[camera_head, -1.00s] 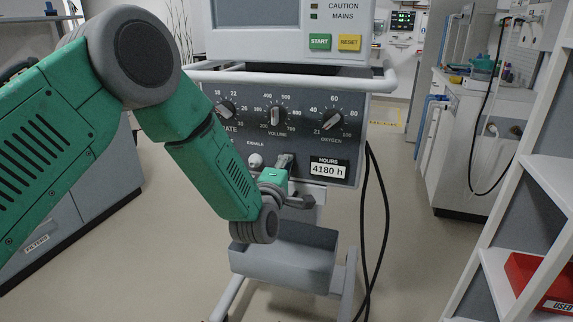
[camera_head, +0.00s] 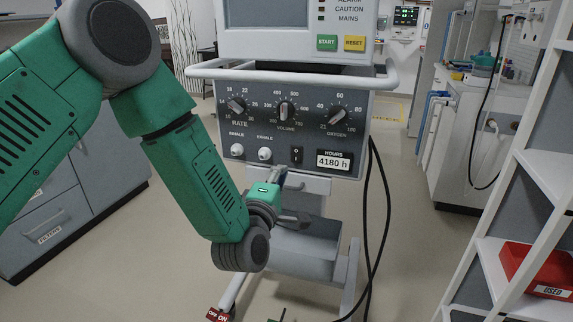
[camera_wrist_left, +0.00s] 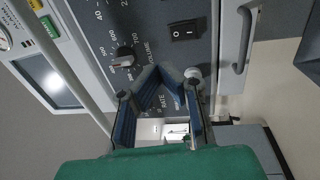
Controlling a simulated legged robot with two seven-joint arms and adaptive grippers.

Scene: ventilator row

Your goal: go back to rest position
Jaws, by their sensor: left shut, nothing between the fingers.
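My left gripper (camera_head: 290,200) is in front of the ventilator (camera_head: 345,150), below its knob panel and above the grey tray (camera_head: 305,252). Its fingers are together with nothing between them. In the left wrist view the shut blue-lined fingers (camera_wrist_left: 160,88) stand before the panel, near the volume knob (camera_wrist_left: 123,60) and the black rocker switch (camera_wrist_left: 184,28). In the head view the rate, volume and oxygen knobs, both ports and the switch (camera_head: 296,155) are uncovered.
A white handle rail (camera_head: 290,77) runs across the ventilator front. Black cables (camera_head: 375,220) hang at its right side. A white shelf with a red "USED" bin (camera_head: 535,268) stands at the right. A grey cabinet (camera_head: 70,215) stands at the left.

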